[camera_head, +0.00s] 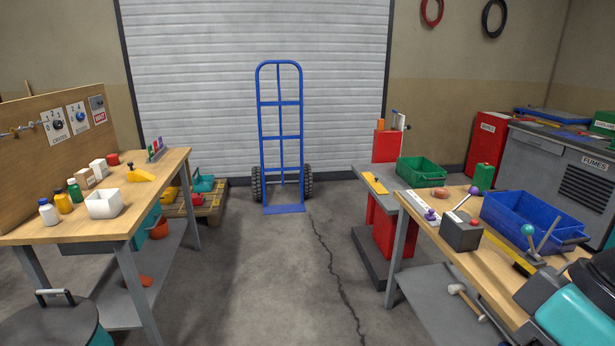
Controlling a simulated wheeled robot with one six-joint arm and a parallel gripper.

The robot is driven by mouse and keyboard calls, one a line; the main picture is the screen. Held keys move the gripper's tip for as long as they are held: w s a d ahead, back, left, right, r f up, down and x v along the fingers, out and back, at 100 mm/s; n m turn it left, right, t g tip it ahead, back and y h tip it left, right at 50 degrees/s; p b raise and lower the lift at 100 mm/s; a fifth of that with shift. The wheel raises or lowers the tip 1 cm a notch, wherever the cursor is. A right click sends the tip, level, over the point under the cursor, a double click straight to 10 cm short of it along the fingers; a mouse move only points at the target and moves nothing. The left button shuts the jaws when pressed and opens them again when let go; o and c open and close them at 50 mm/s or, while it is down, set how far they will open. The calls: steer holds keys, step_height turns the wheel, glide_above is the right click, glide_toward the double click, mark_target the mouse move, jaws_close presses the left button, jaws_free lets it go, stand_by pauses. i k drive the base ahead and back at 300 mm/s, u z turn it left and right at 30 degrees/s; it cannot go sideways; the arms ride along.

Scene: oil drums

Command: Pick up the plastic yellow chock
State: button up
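A yellow wedge-shaped piece (140,174), which looks like the chock, lies on the wooden top of the left workbench (115,222), near its right part. It sits behind a white open box (104,204) and in front of a small rack with coloured pieces (155,149). Its material cannot be told at this size. Another flat yellow piece (375,183) lies on the ledge of the red stand at the right.
Small bottles (75,191) stand left of the white box. A blue hand truck (281,150) stands before the shutter. A lidded drum (48,322) stands front left. The middle floor (275,270) is clear.

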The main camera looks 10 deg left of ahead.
mark_target(133, 175)
steer(key=u, duration=0.15)
steer(key=i, duration=2.05)
steer(key=u, duration=0.8)
steer(key=i, duration=1.05)
steer(key=u, duration=1)
steer(key=i, duration=1.15)
steer(key=u, duration=0.45)
